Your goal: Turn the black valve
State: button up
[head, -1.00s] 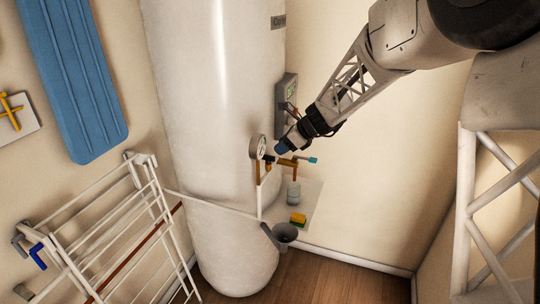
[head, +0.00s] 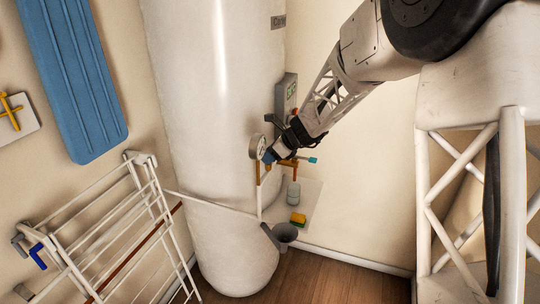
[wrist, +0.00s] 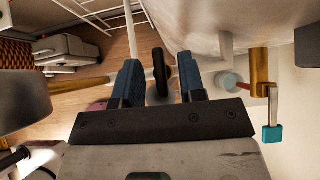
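The black valve (wrist: 161,72) shows in the wrist view as a narrow dark, edge-on shape between my two blue fingertips. My gripper (wrist: 160,80) is open, with a finger on each side of it and visible gaps; I cannot tell whether the fingertips reach past it. In the head view my gripper (head: 269,156) is at the pipework in front of the tank, just right of the round gauge (head: 258,146). There the gripper hides the black valve.
A teal-handled lever (head: 313,160) on brass pipe is close to the right; it also shows in the wrist view (wrist: 272,133). The white tank (head: 215,130) stands behind. A drying rack (head: 110,235) is at left. A bottle (head: 293,194) and sponge (head: 298,219) are below.

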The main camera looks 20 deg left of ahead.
grip_shut()
jog(key=shift+n, duration=0.3)
jog(key=n+g, duration=0.2)
jog(key=n+g+h, duration=0.1)
jog(key=n+g, duration=0.1)
jog(key=n, duration=0.1)
jog(key=shift+w+n+g, duration=0.2)
jog(key=shift+n+g, duration=0.1)
jog(key=shift+g, duration=0.1)
jog(key=n+g+h, duration=0.1)
jog(key=n, duration=0.2)
jog(key=n+g+h, duration=0.2)
jog(key=shift+w+a+n+h, duration=0.1)
jog(key=shift+a+n+h, duration=0.05)
jog(key=shift+n+h, duration=0.2)
grip_release()
